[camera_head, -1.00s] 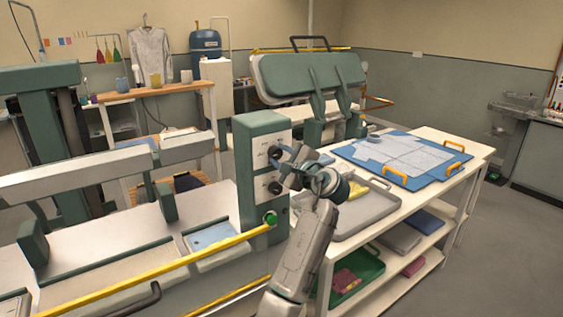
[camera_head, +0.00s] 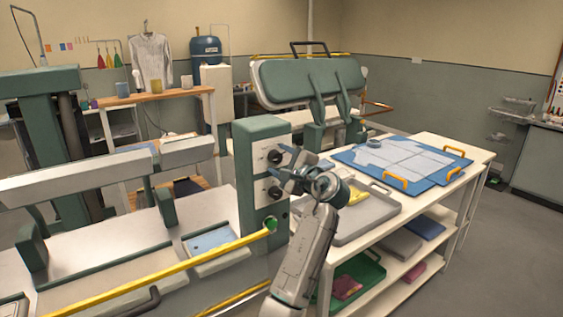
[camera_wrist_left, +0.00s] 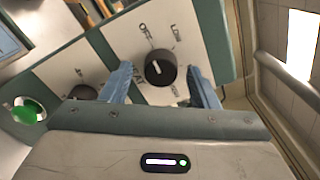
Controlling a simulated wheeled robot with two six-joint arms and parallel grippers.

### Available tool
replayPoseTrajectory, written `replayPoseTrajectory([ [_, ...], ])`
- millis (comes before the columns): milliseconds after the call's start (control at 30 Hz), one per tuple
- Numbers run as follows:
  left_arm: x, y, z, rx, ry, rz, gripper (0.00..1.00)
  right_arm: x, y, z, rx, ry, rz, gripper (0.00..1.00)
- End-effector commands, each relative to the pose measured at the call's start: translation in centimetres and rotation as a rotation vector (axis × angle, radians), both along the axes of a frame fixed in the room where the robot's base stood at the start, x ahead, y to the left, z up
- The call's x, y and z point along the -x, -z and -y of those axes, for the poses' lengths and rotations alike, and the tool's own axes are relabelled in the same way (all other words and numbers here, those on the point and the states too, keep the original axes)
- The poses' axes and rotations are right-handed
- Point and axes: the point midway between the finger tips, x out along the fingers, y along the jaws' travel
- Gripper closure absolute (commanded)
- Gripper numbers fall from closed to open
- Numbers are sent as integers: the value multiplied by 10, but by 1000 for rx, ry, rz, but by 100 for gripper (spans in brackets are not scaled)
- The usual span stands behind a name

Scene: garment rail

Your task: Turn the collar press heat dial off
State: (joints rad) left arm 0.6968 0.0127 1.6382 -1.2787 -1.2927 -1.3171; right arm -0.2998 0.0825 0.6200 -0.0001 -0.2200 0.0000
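The collar press control box (camera_head: 250,170) is a green column with a white front panel. It carries an upper black dial (camera_head: 275,157), a lower black dial (camera_head: 274,192) and a green button (camera_head: 271,224). My left gripper (camera_head: 281,162) is at the upper dial. In the left wrist view its two blue fingers stand open on either side of that dial (camera_wrist_left: 160,70), with gaps visible. The dial's white mark points up and slightly left there. The lower dial (camera_wrist_left: 82,92) is partly hidden behind the left finger. My right gripper is not in view.
A yellow bar (camera_head: 150,268) runs along the press front below the box. To the right, a white table (camera_head: 440,140) holds a grey tray (camera_head: 365,215) and a blue mat (camera_head: 350,157). Another green press (camera_head: 310,80) stands behind. Floor at the far right is clear.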

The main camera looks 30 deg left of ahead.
Motion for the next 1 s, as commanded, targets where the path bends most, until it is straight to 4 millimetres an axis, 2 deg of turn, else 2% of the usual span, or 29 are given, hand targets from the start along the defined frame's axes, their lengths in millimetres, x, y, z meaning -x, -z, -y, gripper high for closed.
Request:
replayPoseTrajectory([
  [233,3,2,9,0,2,1,45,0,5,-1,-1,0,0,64],
  [700,34,3,84,3,2,1,45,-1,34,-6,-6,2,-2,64],
  [1000,41,0,100,0,1,0,45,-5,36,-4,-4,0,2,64],
])
